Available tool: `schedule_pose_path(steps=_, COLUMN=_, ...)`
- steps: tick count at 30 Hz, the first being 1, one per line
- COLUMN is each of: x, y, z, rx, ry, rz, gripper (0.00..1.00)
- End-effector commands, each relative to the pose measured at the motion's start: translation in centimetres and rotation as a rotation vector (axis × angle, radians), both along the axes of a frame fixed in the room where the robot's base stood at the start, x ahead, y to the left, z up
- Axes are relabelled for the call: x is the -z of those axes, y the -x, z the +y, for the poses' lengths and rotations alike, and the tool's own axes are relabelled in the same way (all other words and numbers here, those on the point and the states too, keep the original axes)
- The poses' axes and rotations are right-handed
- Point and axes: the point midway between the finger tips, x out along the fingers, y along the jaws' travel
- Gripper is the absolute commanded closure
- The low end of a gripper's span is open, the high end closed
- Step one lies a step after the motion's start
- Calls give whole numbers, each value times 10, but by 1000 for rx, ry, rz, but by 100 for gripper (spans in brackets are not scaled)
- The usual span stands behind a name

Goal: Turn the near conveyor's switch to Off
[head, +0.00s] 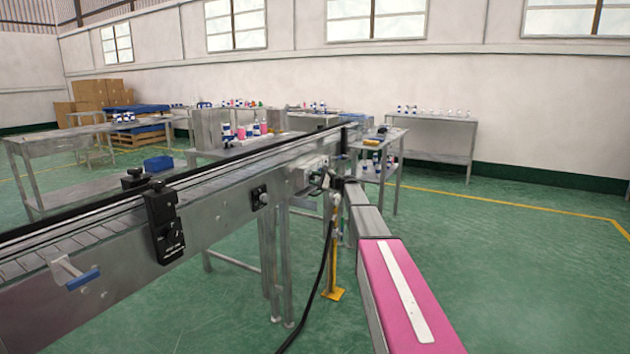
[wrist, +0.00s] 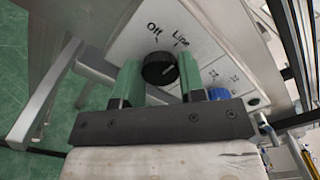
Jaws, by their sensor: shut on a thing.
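The switch is a round black knob (wrist: 158,69) on a light grey panel (wrist: 205,48) with the printed words "Off" and "Line". A pale mark on the knob appears to point up and right, toward "Line". My gripper (wrist: 158,76) has its two green fingers on either side of the knob, shut on it. In the head view the switch's pale box (head: 306,177) is on the side of the near conveyor (head: 215,200), toward its far end. My arm reaches out to it, and the knob is too small to make out there.
A blue button (wrist: 219,94) sits on the panel close to the right finger. A black cable (head: 325,270) hangs beside a yellow stand (head: 333,292). A black box (head: 163,222) is mounted on the conveyor's near side. The green floor at right is clear.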

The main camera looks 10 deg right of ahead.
Motion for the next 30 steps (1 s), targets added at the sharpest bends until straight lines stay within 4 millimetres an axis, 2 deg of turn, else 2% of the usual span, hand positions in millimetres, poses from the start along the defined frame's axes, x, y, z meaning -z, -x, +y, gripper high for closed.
schedule_pose_path(steps=11, x=1, y=1, z=0, rx=-1, ry=79, rz=-107, gripper=86)
schedule_pose_path(steps=30, x=2, y=1, z=0, rx=-2, ry=397, rz=-544, gripper=86)
